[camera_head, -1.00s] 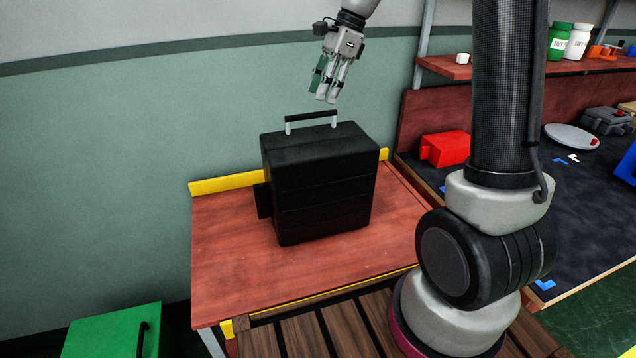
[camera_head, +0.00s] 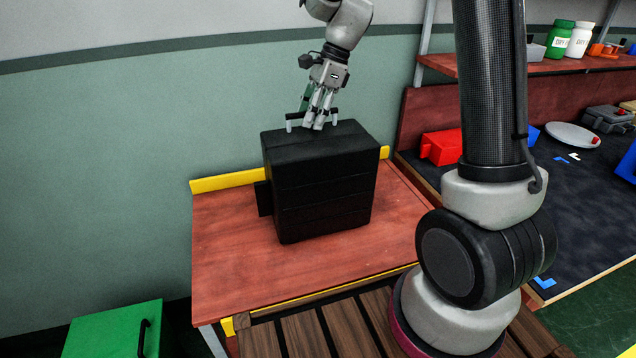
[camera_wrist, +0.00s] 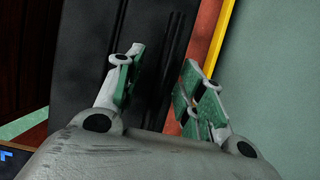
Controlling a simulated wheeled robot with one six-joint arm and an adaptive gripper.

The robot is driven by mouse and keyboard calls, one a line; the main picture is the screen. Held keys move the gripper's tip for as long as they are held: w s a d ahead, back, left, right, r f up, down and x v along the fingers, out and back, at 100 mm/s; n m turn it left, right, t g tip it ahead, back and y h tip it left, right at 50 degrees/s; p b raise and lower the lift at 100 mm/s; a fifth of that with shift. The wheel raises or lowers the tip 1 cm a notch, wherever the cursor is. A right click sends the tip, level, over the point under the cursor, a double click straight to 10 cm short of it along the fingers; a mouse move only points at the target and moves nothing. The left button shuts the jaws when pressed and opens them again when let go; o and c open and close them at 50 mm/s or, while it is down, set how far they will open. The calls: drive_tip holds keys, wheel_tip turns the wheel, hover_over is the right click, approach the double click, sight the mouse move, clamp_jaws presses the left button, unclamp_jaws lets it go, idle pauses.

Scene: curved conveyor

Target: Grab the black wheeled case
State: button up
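The black wheeled case (camera_head: 320,190) stands upright on a red-brown table, with its carry handle (camera_head: 291,121) raised on top between two light posts. My gripper (camera_head: 314,122) points down at the handle from above, its fingers overlapping the middle of the handle bar in the head view. In the wrist view my gripper (camera_wrist: 163,58) is open, its green-padded fingers apart, with the dark case (camera_wrist: 80,60) behind and between them.
The red-brown table (camera_head: 235,255) has a yellow strip (camera_head: 220,182) along its back, near the green wall. A red box (camera_head: 440,147) and a white plate (camera_head: 573,136) lie on the dark bench at right. A green box (camera_head: 110,330) stands at lower left.

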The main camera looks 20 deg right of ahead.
drive_tip(key=shift+f, duration=0.2)
idle(0.3)
clamp_jaws()
idle(0.3)
